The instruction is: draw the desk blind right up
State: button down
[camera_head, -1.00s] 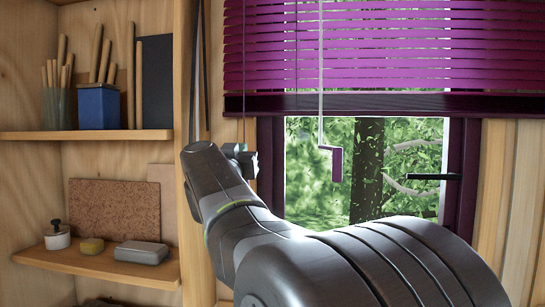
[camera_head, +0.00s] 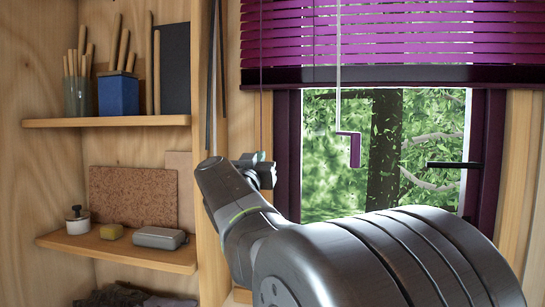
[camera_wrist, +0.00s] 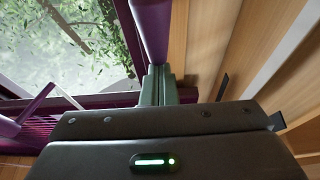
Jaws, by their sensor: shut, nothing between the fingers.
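The purple slatted blind (camera_head: 400,40) hangs over the upper part of the window, its dark bottom rail (camera_head: 400,76) above the open lower pane. A thin cord (camera_head: 261,110) runs down at the blind's left side to my gripper (camera_head: 264,170). The gripper hides the cord's lower end. My gripper's fingers (camera_wrist: 160,84) are shut in the wrist view, with nothing visible between them. Purple slats (camera_wrist: 45,128) show there at the lower left. A pale rod (camera_head: 338,60) with a purple crank handle (camera_head: 354,148) hangs in front of the glass, right of my gripper.
The purple window frame (camera_head: 288,150) is close to my gripper's right. A black window handle (camera_head: 455,165) sticks out at right. Wooden shelves at left hold a blue pencil pot (camera_head: 118,95), a corkboard (camera_head: 133,197) and a grey case (camera_head: 160,238).

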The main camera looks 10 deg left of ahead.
notch_tip(320, 180, down, 24)
jog(key=b, duration=1.3)
